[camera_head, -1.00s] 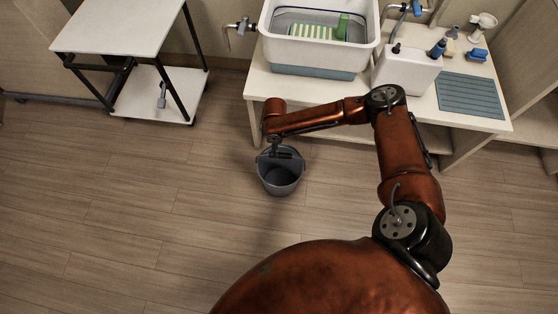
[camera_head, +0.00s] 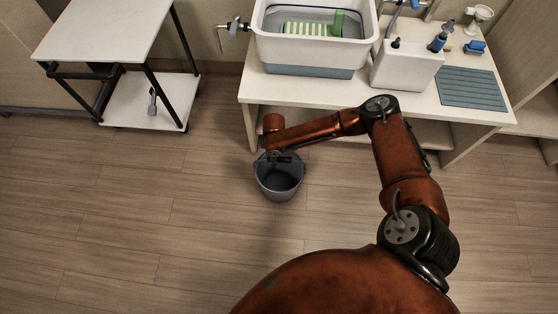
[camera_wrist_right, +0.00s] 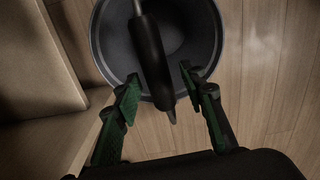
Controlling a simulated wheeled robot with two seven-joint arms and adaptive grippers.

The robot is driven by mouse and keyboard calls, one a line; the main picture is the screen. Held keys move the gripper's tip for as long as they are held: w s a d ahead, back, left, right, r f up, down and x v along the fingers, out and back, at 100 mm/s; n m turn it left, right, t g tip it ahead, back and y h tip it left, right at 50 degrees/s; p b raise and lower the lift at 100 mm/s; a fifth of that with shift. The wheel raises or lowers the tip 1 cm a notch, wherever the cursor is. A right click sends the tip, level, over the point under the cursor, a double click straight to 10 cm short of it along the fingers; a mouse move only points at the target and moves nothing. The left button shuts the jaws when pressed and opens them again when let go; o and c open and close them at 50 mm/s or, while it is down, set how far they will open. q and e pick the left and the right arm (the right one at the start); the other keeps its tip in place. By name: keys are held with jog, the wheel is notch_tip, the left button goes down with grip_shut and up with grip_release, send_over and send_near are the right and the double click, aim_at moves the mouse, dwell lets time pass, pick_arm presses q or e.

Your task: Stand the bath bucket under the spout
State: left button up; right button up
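The grey bath bucket (camera_head: 279,187) stands upright on the wooden floor, in front of the white bench's left end. Its dark handle grip (camera_wrist_right: 150,60) crosses the upper middle of the right wrist view, above the round bucket mouth (camera_wrist_right: 200,40). My right gripper (camera_wrist_right: 158,88) is open, its green-padded fingers on either side of the grip with gaps showing. In the head view my right arm reaches left and down to the bucket's rim. A metal spout (camera_head: 235,27) sticks out from the wall, left of the white basin. My left gripper is out of view.
The white bench (camera_head: 330,99) carries the white basin (camera_head: 312,52), a white tank (camera_head: 405,70) and a blue-grey mat (camera_head: 471,90). A white cart (camera_head: 95,30) with black legs stands at the left. Floor between cart and bench is clear.

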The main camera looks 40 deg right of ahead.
jog(key=shift+p, duration=0.6)
dwell(0.7)
jog(key=shift+c, duration=0.2)
grip_shut()
dwell(0.4)
dwell(0.5)
